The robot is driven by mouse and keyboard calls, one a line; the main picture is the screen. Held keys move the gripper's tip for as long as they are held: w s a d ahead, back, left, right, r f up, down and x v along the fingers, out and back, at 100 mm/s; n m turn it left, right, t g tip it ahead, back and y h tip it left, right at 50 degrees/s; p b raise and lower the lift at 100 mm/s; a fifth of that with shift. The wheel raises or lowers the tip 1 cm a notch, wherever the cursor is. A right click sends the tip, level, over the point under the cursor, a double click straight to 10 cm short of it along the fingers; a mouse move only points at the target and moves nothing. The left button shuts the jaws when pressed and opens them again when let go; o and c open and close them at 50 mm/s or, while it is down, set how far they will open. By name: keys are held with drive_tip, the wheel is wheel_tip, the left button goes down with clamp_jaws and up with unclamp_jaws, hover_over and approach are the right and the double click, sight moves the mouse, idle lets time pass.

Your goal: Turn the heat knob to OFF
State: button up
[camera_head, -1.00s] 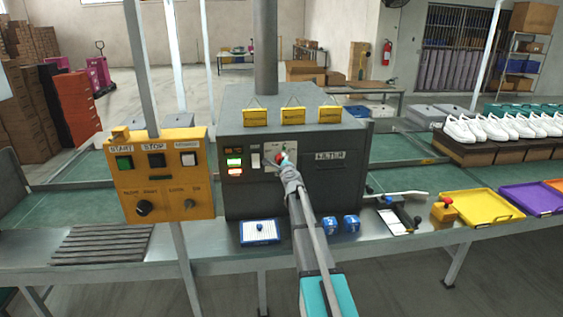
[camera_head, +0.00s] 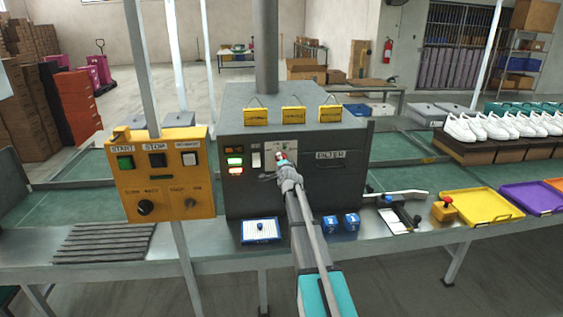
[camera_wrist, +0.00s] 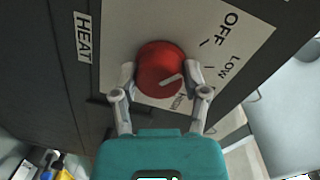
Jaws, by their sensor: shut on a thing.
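The red heat knob (camera_wrist: 160,67) sits on a white dial plate (camera_wrist: 120,25) marked OFF, LOW and HIGH. In the wrist view its white pointer mark points right and slightly down, roughly toward the LOW side; the finger beside it hides the exact setting. My gripper (camera_wrist: 160,78) is shut on the knob, one finger on each side. In the head view, the dial plate (camera_head: 270,147) is on the front of the dark grey heater box (camera_head: 340,190), and my gripper (camera_head: 282,163) covers much of the knob.
A yellow control box (camera_head: 165,180) with START and STOP buttons stands left of the heater. A blue-edged tray (camera_head: 261,230) and blue cube-like objects (camera_head: 341,223) lie on the bench below. Lit displays (camera_head: 235,161) are left of the dial.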

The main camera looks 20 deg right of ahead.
drive_tip(key=shift+n, duration=0.6)
drive_tip(key=o, duration=1.1)
drive_tip(key=shift+o, duration=0.2)
drive_tip(key=shift+m, duration=0.5)
